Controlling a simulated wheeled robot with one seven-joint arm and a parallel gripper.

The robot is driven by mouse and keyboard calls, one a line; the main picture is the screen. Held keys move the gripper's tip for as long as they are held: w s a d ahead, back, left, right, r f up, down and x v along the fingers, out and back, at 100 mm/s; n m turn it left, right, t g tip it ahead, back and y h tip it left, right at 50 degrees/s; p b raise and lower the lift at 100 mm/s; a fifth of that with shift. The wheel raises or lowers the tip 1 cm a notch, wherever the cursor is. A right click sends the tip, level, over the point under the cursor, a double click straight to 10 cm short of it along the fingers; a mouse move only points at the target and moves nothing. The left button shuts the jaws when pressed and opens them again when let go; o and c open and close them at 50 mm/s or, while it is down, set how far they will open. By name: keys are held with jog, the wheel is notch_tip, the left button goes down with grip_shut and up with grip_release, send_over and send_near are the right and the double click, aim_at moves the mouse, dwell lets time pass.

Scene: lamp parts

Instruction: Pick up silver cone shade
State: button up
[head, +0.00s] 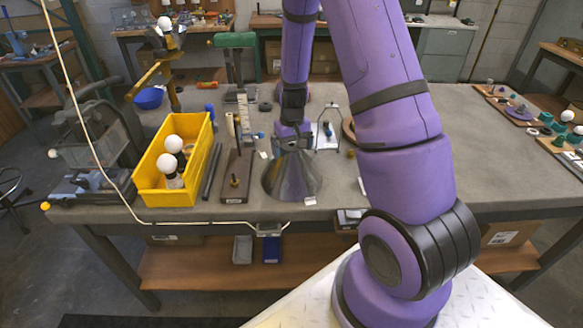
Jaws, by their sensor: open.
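The silver cone shade (291,181) stands on the grey workbench (420,170), wide end down, near the front edge. My gripper (292,146) points down at the narrow top of the cone, reaching in from above. Its fingers are small and dark in this view and hide the cone's tip. The gripper is open, and I cannot tell whether the fingers touch the cone.
A yellow bin (178,190) with white bulbs stands to the left. A brown base with a rod (235,180) and dark bars lie between bin and cone. A wire stand (327,132) is just behind right. Small parts lie on boards (520,112) far right.

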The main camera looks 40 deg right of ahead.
jog(key=c, duration=1)
